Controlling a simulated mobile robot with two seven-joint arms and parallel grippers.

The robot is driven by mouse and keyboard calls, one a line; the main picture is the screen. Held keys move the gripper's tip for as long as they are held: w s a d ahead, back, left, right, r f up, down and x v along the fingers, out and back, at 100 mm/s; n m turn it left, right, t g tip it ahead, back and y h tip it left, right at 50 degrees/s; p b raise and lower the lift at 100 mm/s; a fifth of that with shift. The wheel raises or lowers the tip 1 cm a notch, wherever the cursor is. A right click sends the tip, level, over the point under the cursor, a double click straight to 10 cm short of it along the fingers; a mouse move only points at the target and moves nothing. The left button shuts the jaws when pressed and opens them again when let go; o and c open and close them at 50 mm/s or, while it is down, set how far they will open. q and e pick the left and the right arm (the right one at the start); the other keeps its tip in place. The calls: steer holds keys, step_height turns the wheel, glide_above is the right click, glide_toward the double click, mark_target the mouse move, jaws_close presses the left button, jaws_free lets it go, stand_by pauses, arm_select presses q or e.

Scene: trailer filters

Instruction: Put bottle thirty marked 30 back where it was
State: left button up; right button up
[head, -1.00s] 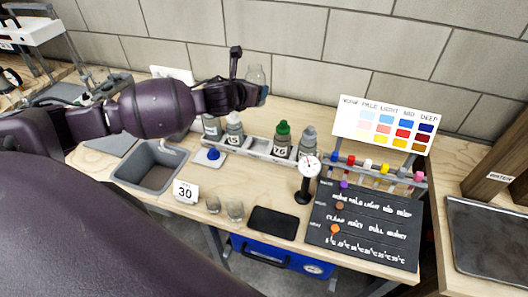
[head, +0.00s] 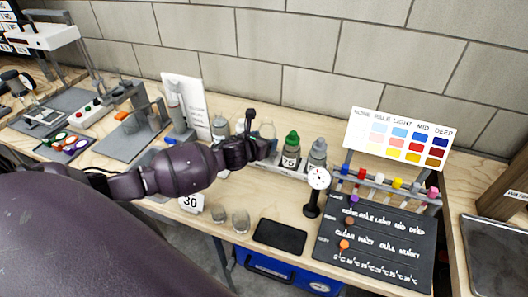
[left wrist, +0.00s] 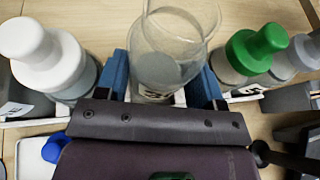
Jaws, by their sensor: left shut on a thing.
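A clear bottle with a dark-marked label partly hidden shows in the left wrist view (left wrist: 168,62) between the blue fingers. My left gripper (left wrist: 166,85) is shut on it. In the head view my left gripper (head: 262,143) is at the grey bottle rack (head: 262,168), with the clear bottle (head: 267,129) in line with the row. A white-topped bottle (left wrist: 45,55) is on its left and a green-capped bottle (left wrist: 252,52) on its right. I cannot tell whether the bottle's base touches the rack. The number on its label is not readable. My right gripper is not in view.
The green-capped bottle marked 75 (head: 291,150) and a grey-topped bottle (head: 316,153) stand close by on the right.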

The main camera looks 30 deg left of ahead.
arm_select(q)
steer(key=shift+f+b, duration=0.45)
steer(key=shift+f, duration=1.7)
steer(key=shift+f, duration=0.1)
steer(key=o, duration=0.8)
steer(key=shift+f, duration=0.1)
steer(key=shift+c, duration=0.2)
steer(key=shift+o, duration=0.8)
steer(key=shift+s+r, duration=0.1)
steer(key=shift+r, duration=0.15)
steer(key=p+v, duration=0.1)
steer(key=v, duration=1.1)
steer(key=shift+f, duration=0.1)
